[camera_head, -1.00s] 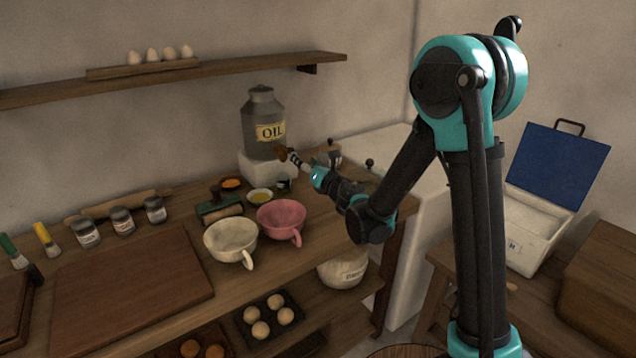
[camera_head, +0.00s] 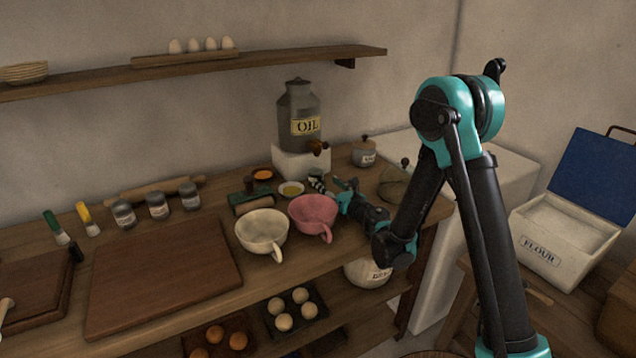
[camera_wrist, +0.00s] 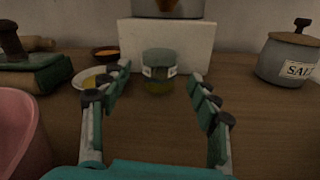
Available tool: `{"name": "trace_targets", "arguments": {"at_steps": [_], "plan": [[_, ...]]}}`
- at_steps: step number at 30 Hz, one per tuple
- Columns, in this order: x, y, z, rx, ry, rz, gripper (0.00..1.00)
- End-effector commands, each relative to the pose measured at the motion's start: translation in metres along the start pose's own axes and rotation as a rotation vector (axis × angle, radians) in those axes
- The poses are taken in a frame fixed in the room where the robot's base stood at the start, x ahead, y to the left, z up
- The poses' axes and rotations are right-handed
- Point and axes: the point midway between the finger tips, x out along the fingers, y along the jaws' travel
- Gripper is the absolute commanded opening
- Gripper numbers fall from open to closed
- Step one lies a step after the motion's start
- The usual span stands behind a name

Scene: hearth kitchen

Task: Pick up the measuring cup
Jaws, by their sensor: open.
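The measuring cup seems to be the small greenish glass vessel (camera_wrist: 158,72) with a pale marking and yellowish-green lower part. It stands upright on the wooden counter in front of a white block. My gripper (camera_wrist: 160,77) is open and low over the counter. In the wrist view the vessel shows between the two fingertips, with a gap on each side; I cannot tell how far beyond them it stands. In the head view my gripper (camera_head: 334,187) is right of the pink cup, and its fingers partly hide the vessel.
The pink cup (camera_wrist: 16,135) is close on the left. A small bowl of yellow liquid (camera_wrist: 88,76) is beside the left finger. The white block (camera_wrist: 190,45) bears the oil can (camera_head: 298,112). A salt pot (camera_wrist: 287,60) stands at right; the counter before it is clear.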

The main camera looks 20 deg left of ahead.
Motion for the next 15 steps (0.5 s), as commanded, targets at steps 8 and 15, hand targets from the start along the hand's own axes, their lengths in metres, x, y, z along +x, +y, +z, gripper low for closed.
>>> {"name": "trace_targets", "arguments": {"at_steps": [8, 15], "plan": [[0.023, 0.001, 0.0, 0.0, 0.0, 0.0, 0.61], [0.059, 0.001, 0.0, 0.001, 0.0, 0.001, 0.61]]}}
